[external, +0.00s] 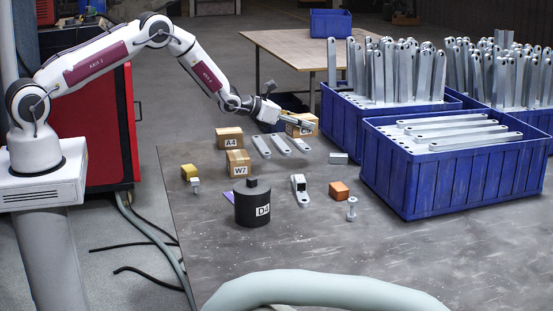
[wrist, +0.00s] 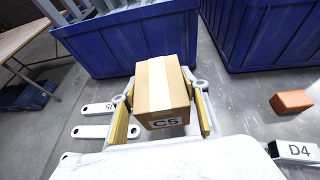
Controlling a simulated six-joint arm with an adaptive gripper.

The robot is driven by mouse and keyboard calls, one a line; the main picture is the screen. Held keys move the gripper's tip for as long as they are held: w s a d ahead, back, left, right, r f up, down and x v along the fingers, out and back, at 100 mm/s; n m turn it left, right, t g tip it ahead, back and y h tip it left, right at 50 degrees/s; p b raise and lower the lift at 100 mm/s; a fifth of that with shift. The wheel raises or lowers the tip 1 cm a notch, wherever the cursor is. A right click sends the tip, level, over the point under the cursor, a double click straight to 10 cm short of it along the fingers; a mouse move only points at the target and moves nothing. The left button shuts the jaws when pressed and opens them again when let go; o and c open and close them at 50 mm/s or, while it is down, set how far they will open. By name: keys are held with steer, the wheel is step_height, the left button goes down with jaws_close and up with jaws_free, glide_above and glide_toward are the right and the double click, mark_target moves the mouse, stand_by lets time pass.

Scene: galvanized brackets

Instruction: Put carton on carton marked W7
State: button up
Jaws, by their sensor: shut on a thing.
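My gripper (external: 284,120) is shut on a brown carton (external: 303,126) at the far side of the table. In the wrist view the fingers of my gripper (wrist: 166,108) flank this carton (wrist: 163,90), which has pale tape on top and a label reading C5. I cannot tell whether it touches the table. The carton marked W7 (external: 239,164) stands to the left and nearer the camera, its top bare. Another carton, marked A4 (external: 229,138), stands just behind W7.
Several galvanized brackets (external: 280,146) lie between W7 and my gripper. An orange block (external: 339,190) and blue bracket crates (external: 430,185) are to the right.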

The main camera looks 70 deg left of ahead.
steer(key=s+a+r+m+h, duration=0.1)
steer(key=s+a+r, duration=0.25)
steer(key=a, duration=0.25)
steer(key=s+a+r+m+h, duration=0.1)
steer(key=s+a+r, duration=0.25)
steer(key=a, duration=0.25)
steer(key=m+g+h, duration=0.4)
steer(key=m+h, duration=0.4)
steer(key=h, duration=0.1)
glide_above(238, 155)
steer(key=f, duration=0.1)
steer(key=shift+a, duration=0.15)
steer(key=shift+f, duration=0.1)
steer(key=shift+f, duration=3.05)
steer(key=shift+f, duration=1.9)
